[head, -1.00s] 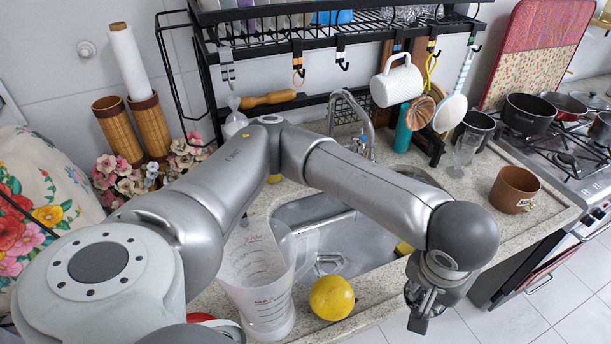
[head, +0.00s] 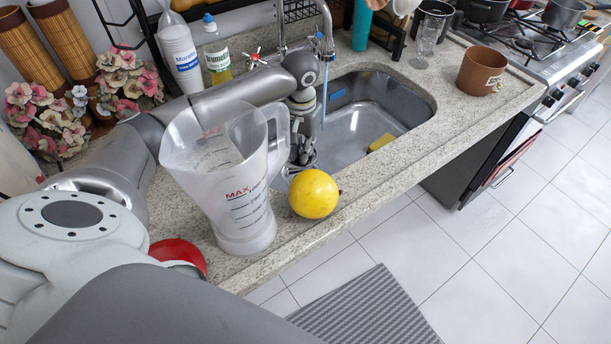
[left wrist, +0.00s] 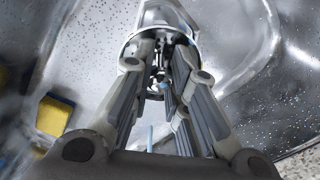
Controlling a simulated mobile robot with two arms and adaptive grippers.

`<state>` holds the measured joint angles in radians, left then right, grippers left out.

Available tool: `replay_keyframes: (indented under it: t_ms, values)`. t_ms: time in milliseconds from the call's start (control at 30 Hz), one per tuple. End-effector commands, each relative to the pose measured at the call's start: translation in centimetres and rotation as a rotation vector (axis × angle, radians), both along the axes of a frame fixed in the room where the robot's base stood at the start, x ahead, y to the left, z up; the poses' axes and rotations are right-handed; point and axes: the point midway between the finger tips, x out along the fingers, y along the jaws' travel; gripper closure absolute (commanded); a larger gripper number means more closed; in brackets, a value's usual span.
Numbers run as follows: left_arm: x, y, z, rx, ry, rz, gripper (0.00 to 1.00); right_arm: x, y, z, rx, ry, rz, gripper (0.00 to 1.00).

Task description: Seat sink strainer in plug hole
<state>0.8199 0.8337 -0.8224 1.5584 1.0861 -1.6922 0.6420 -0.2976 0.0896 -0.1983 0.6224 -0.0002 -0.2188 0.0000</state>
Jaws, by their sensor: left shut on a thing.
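My left gripper (head: 302,158) reaches down over the near-left part of the steel sink (head: 352,135), partly hidden behind the jug's handle. In the left wrist view its fingers (left wrist: 160,95) are closed around a shiny metal piece with a round rim, which looks like the sink strainer (left wrist: 135,48). Fingers cover much of it. The plug hole cannot be made out in either view, and I cannot tell whether the strainer touches the sink floor. My right gripper is out of view.
A clear measuring jug (head: 240,205) and a yellow fruit (head: 314,194) stand on the counter close to my left gripper. A yellow sponge (head: 381,143) lies in the sink. The tap (head: 326,50) rises behind it. A brown pot (head: 481,72) stands at the right.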

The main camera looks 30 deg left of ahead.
Motion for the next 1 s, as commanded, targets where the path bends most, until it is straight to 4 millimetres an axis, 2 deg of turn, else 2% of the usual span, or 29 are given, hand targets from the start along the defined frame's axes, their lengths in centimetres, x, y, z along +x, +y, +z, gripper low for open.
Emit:
replay_keyframes:
  t_ms: [33,167,267,533,967,1000]
  values:
    - [-0.1,0.0,-1.1,0.0,0.004,0.0,1.0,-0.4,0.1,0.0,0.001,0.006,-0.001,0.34]
    - [0.0,0.0,-2.7,0.001,0.001,0.0,1.0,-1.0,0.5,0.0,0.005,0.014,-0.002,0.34]
    - [0.0,0.0,-3.6,0.001,0.001,-0.001,1.0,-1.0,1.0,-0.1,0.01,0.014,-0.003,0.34]
    - [0.0,-0.1,-7.7,0.001,0.0,-0.001,1.0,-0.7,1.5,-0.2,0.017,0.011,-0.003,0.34]
    - [0.0,-0.1,-8.4,0.001,0.0,-0.001,1.0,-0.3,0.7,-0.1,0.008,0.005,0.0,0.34]
    - [0.0,-0.1,-8.5,0.001,0.0,-0.001,0.82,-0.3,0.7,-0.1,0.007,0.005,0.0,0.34]
